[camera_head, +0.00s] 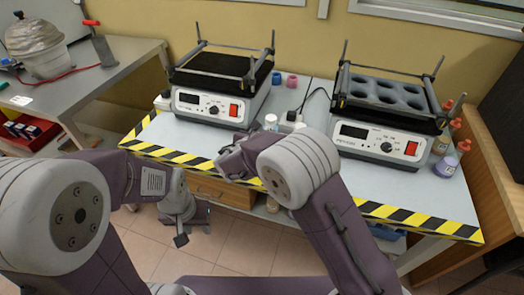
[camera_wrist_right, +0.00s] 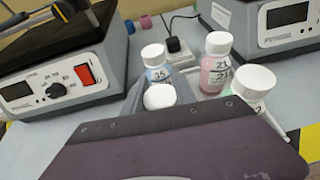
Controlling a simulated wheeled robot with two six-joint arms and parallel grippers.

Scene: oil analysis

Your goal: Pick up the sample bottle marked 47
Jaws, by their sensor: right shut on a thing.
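My right gripper (camera_head: 232,158) reaches over the table's front edge. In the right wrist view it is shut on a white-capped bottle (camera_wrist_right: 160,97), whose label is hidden. Just behind it stands a white-capped bottle with a blue label (camera_wrist_right: 157,66), its number seeming to be 35. To the right are a pink bottle marked 21 (camera_wrist_right: 215,72) and another white-capped bottle (camera_wrist_right: 252,88) with its number partly hidden. I cannot read 47 on any bottle. My left gripper (camera_head: 188,222) hangs in front of the table, away from the bottles; its jaws are unclear.
Two instruments with red switches, the left one (camera_head: 205,105) and the right one (camera_head: 378,140), flank the bottles. Several orange-capped bottles (camera_head: 446,165) stand at the right. The table edge has striped tape (camera_head: 405,215).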

